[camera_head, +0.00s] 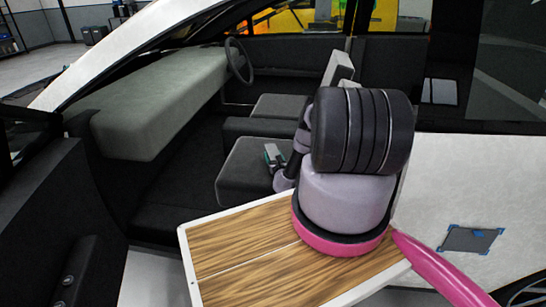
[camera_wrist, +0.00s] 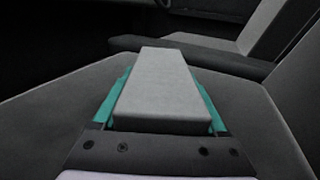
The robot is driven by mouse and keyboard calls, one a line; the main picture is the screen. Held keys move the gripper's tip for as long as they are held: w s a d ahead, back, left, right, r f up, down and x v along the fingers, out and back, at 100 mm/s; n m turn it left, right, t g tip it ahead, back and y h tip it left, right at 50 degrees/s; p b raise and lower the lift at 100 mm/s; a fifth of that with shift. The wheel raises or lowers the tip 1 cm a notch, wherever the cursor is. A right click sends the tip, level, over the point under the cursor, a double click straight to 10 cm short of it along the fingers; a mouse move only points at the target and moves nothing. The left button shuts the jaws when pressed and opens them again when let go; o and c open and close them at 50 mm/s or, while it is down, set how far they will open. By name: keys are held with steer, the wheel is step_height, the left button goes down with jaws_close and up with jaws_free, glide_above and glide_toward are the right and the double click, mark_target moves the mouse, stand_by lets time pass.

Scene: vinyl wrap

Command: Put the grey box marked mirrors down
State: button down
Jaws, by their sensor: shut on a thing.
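The grey box (camera_wrist: 162,85) is a long pale block with no mark readable from here. My gripper (camera_wrist: 161,78) is shut on it, with a teal finger along each side of the box. In the head view, my gripper (camera_head: 274,156) is small and partly hidden by my arm. It is inside the car, at the dark grey front seat cushion (camera_head: 242,172). That cushion also lies under and around the box in the wrist view (camera_wrist: 60,98). I cannot tell whether the box touches the cushion or hangs just above it.
The pale dashboard (camera_head: 160,95) and steering wheel (camera_head: 238,60) are left of and beyond the seat. A second seat (camera_head: 285,108) stands farther in. A wood-topped tray (camera_head: 235,245) is in front, below my arm. The white car panel (camera_head: 480,185) bounds the right side.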

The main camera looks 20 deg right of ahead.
jaws_free()
steer(key=shift+f, duration=0.1)
steer(key=v, duration=1.2)
